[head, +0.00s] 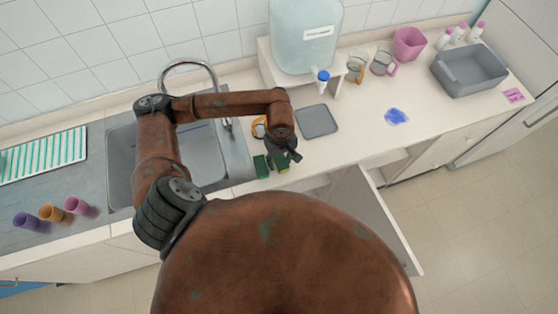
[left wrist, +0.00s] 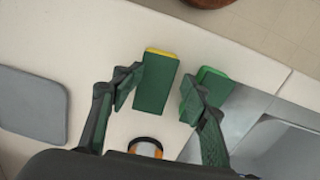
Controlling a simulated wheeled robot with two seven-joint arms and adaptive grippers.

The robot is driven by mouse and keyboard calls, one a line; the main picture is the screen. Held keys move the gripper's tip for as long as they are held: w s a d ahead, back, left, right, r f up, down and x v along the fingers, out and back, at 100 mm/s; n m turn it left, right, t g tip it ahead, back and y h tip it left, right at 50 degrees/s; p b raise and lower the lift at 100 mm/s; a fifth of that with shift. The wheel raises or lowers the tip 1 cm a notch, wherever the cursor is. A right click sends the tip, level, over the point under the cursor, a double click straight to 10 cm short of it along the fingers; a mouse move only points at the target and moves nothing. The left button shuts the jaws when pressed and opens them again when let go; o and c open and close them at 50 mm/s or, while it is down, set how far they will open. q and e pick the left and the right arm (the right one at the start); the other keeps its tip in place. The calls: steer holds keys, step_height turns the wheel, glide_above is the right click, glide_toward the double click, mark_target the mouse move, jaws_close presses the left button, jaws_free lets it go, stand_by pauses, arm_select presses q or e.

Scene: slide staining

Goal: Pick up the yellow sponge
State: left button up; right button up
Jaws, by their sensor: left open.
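The yellow sponge (left wrist: 156,82) lies on the counter with a dark green top face and a yellow edge at its far end. In the head view it shows as a small yellow-green patch (head: 283,168), partly hidden by my gripper. My left gripper (left wrist: 158,90) is open, with one finger on each side of this sponge; I cannot tell whether either finger touches it. The gripper also shows over the counter beside the sink in the head view (head: 286,157). A green sponge (left wrist: 214,82) lies just right of the right finger, partly hidden by it. My right gripper is not in view.
A sink (head: 205,160) is left of the sponges. An open drawer (head: 375,215) juts out below the counter. A grey bin (head: 470,70) stands far right.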

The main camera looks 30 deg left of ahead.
mark_target(282, 160)
arm_select(q)
steer(key=f, duration=0.1)
steer(key=w+f, duration=0.1)
steer(key=shift+w+a+f, duration=0.1)
steer(key=shift+w+f, duration=0.1)
steer(key=shift+f, duration=0.2)
steer(key=shift+s+a, duration=0.2)
steer(key=shift+s, duration=0.2)
steer(key=shift+s+r, duration=0.1)
steer(key=shift+w+d, duration=0.15)
steer(key=shift+w, duration=0.1)
steer(key=c, duration=0.3)
steer(key=shift+s, duration=0.15)
steer(key=c, duration=0.5)
steer(key=shift+c, duration=1.4)
jaws_close()
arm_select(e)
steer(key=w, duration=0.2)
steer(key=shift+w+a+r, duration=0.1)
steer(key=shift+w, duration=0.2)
